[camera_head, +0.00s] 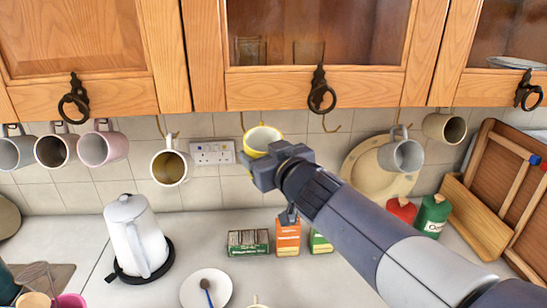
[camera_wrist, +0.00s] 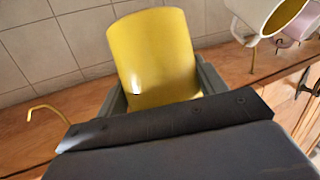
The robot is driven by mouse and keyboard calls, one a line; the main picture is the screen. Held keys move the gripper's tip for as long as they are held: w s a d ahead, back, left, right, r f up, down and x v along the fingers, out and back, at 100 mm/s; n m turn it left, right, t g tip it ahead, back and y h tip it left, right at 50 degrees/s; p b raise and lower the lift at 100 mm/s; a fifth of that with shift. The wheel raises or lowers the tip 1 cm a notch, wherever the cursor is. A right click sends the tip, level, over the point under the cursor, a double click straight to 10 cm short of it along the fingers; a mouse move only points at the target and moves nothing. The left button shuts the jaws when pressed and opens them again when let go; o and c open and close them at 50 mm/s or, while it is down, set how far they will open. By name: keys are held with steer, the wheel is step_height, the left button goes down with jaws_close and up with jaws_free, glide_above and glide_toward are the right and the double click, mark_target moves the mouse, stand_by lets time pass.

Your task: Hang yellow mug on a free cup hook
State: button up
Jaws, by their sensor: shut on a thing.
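The yellow mug (camera_head: 262,137) is held up under the cabinets, and its open mouth with a pale inside shows in the head view. My gripper (camera_head: 262,158) is shut on it. In the wrist view the mug's yellow side (camera_wrist: 155,60) sits between the two grey jaws (camera_wrist: 160,92); its handle is not clearly visible. A brass cup hook (camera_head: 242,121) shows just above and left of the mug; I cannot tell whether they touch. Another brass hook (camera_head: 331,123) further right is bare. A bare hook (camera_wrist: 45,110) also shows at left in the wrist view.
A white mug (camera_head: 170,166) and a pink mug (camera_head: 97,148) hang to the left, a grey-white mug (camera_head: 401,154) to the right. Iron cabinet pulls (camera_head: 320,92) jut out above. A kettle (camera_head: 136,235) and small boxes (camera_head: 288,238) stand on the counter below.

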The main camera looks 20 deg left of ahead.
steer(key=shift+s+a+f+b, duration=0.1)
steer(key=shift+s+a+b, duration=0.2)
steer(key=shift+a+b, duration=0.15)
steer(key=shift+s+a+f+b, duration=0.25)
steer(key=shift+a+f+b, duration=0.3)
steer(key=shift+b, duration=0.3)
steer(key=o, duration=1.3)
steer(key=shift+c, duration=0.2)
steer(key=shift+s+d, duration=0.1)
steer(key=shift+d, duration=0.05)
